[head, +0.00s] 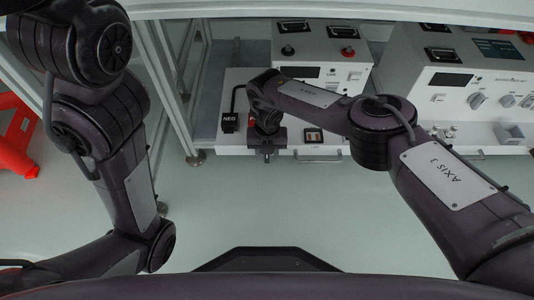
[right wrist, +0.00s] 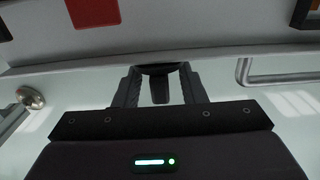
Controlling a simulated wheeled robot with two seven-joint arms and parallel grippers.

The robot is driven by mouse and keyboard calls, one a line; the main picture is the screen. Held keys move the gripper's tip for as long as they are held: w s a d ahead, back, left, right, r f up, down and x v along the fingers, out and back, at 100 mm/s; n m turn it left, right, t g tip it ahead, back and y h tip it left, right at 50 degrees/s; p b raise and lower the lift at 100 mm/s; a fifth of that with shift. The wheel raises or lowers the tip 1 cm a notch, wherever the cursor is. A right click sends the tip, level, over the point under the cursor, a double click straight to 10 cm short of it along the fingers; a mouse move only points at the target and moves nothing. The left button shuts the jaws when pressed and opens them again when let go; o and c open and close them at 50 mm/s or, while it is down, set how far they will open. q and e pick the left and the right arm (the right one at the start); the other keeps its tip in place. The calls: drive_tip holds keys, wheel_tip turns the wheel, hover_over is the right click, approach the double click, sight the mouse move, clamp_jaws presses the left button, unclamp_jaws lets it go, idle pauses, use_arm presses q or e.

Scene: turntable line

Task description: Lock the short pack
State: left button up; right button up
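My right gripper (head: 267,155) points down at the front edge of a white bench station (head: 204,130) in the head view. In the right wrist view its two fingers (right wrist: 160,82) stand apart, with a dark stem-like part (right wrist: 159,88) between them. I cannot tell whether the fingers press on that part. No pack can be clearly made out; my right wrist and arm hide part of the station. My left arm is at the left of the head view, and its gripper is out of view.
A black block marked NEG (head: 229,122) is left of my right gripper, and a small dark-and-orange fitting (head: 313,135) is right of it. Control boxes (head: 345,75) with buttons and knobs stand behind. A red object (head: 17,135) is at far left. The floor in front is clear.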

drive_tip(key=shift+c, duration=0.3)
clamp_jaws()
